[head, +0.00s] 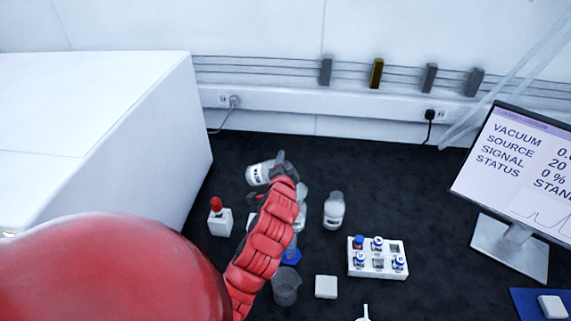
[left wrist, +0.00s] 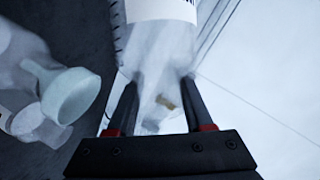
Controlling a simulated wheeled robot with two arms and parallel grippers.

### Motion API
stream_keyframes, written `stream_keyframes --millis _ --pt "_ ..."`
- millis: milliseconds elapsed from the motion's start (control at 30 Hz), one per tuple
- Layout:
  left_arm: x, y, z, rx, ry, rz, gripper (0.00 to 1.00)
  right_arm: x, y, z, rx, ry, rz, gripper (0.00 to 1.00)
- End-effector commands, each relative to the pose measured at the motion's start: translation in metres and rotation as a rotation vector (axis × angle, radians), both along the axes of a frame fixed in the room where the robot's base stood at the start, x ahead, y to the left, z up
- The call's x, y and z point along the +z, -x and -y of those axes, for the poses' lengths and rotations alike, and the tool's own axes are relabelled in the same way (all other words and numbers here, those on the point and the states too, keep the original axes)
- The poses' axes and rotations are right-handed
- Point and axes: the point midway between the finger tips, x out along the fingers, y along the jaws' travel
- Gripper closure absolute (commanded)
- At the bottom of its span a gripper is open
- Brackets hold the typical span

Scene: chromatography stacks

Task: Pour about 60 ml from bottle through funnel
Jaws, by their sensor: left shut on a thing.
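My left gripper (head: 283,165) is shut on a clear bottle with a white label (head: 259,173). The bottle is tipped over, lying nearly level in the head view. The left wrist view shows my left fingers (left wrist: 162,90) on both sides of the bottle's clear part (left wrist: 160,55). A pale green funnel (left wrist: 72,94) is at the left of that view, apart from the held bottle. In the head view the funnel (head: 301,191) is partly hidden behind my red arm, above a vessel with a blue base (head: 291,257). I cannot tell whether liquid flows. My right gripper is out of view.
Another clear bottle (head: 334,210) stands to the right. A white vial rack (head: 378,271), a beaker (head: 286,287) and a white block (head: 326,287) are nearby. A large white box (head: 110,120) and a monitor (head: 515,165) flank the dark bench.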

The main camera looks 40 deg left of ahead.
Motion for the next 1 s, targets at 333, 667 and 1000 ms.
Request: stream_keyframes --millis 333,667,1000 --pt "0.002 -0.001 0.001 -0.001 -0.09 -0.025 1.0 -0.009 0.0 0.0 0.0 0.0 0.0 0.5" --pt "0.002 -0.001 0.001 -0.001 -0.093 -0.026 1.0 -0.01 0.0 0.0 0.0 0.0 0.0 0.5" --pt "0.002 -0.001 0.003 -0.002 -0.182 -0.051 1.0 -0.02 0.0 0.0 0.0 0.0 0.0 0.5"
